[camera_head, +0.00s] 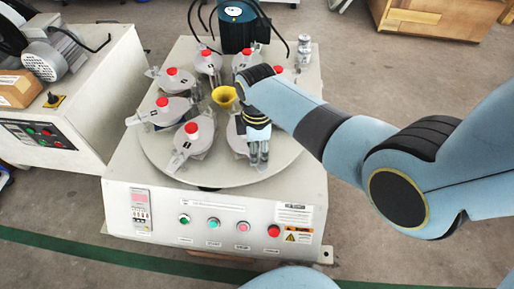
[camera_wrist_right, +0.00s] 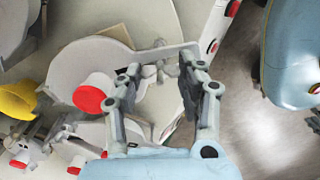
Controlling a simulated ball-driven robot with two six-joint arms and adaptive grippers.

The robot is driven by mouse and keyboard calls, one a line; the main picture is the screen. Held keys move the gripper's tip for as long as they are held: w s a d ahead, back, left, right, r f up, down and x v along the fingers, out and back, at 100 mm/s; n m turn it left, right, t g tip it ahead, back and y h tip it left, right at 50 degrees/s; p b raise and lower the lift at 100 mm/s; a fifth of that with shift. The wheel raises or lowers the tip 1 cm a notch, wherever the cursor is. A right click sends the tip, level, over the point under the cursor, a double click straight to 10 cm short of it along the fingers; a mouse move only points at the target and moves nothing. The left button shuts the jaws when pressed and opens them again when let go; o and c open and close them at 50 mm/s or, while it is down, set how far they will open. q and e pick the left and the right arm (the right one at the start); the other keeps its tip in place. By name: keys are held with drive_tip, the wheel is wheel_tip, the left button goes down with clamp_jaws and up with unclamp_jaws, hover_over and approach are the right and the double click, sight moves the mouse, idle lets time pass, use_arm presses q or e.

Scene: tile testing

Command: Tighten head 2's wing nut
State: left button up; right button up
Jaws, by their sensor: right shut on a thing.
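My right gripper (camera_head: 257,158) reaches down over the front-right head (camera_head: 236,142) of the round turntable and hides most of it, its red cap included. I cannot read a number on this head. In the right wrist view, the gripper's fingers (camera_wrist_right: 160,80) straddle the end of the head's grey arm. They are shut on the small grey wing nut (camera_wrist_right: 160,72) there, which is partly hidden. The head's red cap (camera_wrist_right: 88,99) shows to the left of the fingers in that view. My left gripper is in neither view.
Several more red-capped heads ring the turntable (camera_head: 222,181) around a yellow funnel (camera_head: 224,97). A blue motor (camera_head: 238,30) and a small metal weight (camera_head: 304,48) stand at the back. Buttons (camera_head: 214,222) line the front panel. Another machine (camera_head: 85,95) stands at left.

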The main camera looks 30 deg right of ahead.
drive_tip(key=c, duration=0.3)
